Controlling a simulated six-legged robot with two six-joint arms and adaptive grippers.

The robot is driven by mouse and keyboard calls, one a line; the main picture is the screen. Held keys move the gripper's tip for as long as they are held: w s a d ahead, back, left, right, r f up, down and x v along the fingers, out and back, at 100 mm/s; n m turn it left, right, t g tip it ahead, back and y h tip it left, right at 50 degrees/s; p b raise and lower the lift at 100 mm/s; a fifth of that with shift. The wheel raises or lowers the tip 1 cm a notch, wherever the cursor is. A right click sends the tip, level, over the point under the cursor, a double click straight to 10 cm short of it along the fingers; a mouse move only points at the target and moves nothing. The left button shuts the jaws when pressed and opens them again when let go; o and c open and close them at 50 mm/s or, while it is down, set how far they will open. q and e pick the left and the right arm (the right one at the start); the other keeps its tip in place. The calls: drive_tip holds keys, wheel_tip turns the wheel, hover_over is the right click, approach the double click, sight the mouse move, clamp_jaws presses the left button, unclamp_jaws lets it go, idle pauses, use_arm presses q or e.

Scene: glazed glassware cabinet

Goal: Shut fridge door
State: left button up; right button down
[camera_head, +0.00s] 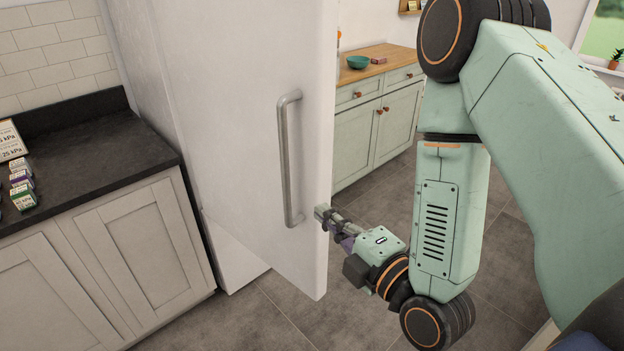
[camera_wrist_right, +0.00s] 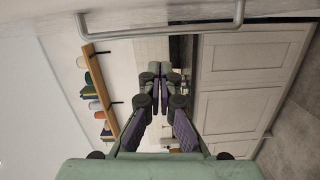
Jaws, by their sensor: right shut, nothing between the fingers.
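The white fridge door (camera_head: 230,120) stands ajar in the head view, with its free edge toward the right. Its grey bar handle (camera_head: 286,160) runs upright near that edge, and the handle also shows across the top of the right wrist view (camera_wrist_right: 160,32). My right gripper (camera_head: 322,216) is shut and empty at the door's free edge, to the right of the handle's lower end. I cannot tell whether it touches the door. Its closed fingers show in the right wrist view (camera_wrist_right: 160,88). My left gripper is not in view.
A dark counter (camera_head: 90,170) over pale cabinets stands left of the fridge, with small boxes (camera_head: 22,190) on it. A green cabinet with a wooden top (camera_head: 385,60) and a bowl (camera_head: 357,62) is behind. Grey tiled floor (camera_head: 300,310) is open below the door.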

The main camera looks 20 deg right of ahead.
drive_tip(key=p, duration=0.1)
approach(310, 174)
drive_tip(key=w+a+r, duration=0.2)
drive_tip(key=w+a, duration=0.4)
drive_tip(key=shift+w+d+n+p, duration=0.1)
drive_tip(key=shift+d+n+p, duration=0.15)
drive_tip(key=shift+d, duration=0.35)
drive_tip(key=shift+w+d+n+p, duration=0.15)
drive_tip(key=shift+d+n+p, duration=0.1)
drive_tip(key=shift+d, duration=0.4)
drive_tip(key=shift+w+d+f, duration=0.15)
drive_tip(key=shift+w+d, duration=0.05)
drive_tip(key=shift+w, duration=0.15)
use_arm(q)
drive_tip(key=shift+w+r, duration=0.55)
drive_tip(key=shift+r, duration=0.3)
use_arm(e)
drive_tip(key=shift+w, duration=0.1)
